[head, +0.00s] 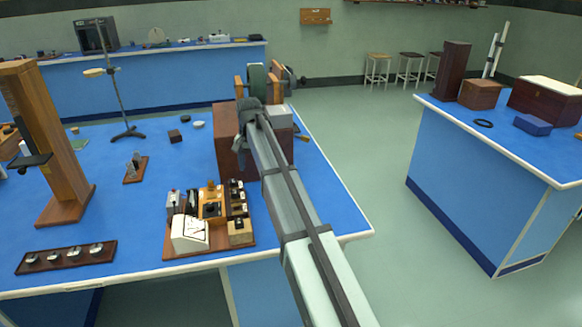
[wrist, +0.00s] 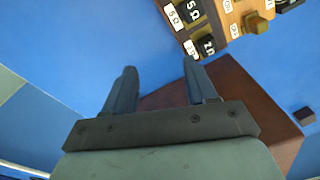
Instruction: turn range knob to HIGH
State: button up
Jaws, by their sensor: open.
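The wooden instrument board (head: 205,250) lies at the front of the near blue bench, with a white meter (head: 190,233), small black units and wooden blocks on it. In the wrist view part of it shows at the top right, with black units marked in ohms (wrist: 193,12) and a tan knob-like piece (wrist: 257,22). I cannot tell which piece is the range knob, nor read its setting. My gripper (wrist: 160,66) is open, with nothing between its fingers. In the head view its dark end (head: 244,118) is above the bench, beyond the board.
A dark red wooden box (head: 228,150) stands behind the board and also shows below the fingers in the wrist view (wrist: 235,95).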

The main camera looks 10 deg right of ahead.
jog(key=w+d+f, duration=0.1)
jog(key=d+f, duration=0.1)
jog(key=d, duration=0.5)
jog(key=d+f, duration=0.2)
jog(key=d, duration=0.5)
jog(key=shift+w+m+t, duration=0.3)
jog(key=shift+w+m, duration=0.1)
jog(key=shift+f, duration=0.1)
